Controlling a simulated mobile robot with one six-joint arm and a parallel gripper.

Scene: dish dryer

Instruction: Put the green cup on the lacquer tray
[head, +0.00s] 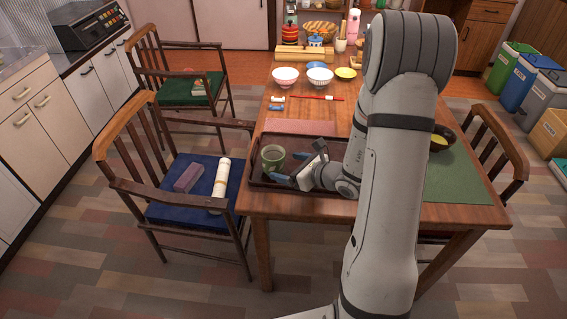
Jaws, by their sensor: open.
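The green cup (273,158) stands upright at the left end of the dark lacquer tray (264,181), inside its rim as far as I can see. The tray lies at the near left of the wooden table. My gripper (291,168) is low over the tray, just right of the cup, with its blue-tipped fingers pointing left toward it. The fingers are apart, and nothing shows between them. I cannot tell whether a fingertip touches the cup. My arm hides the right part of the tray.
Two bowls (286,77) and red chopsticks (316,98) lie beyond the tray. A green mat (462,178) and a dark bowl (441,139) are right of my arm. Chairs (178,190) stand at the table's left. A pink mat (300,126) lies just behind the tray.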

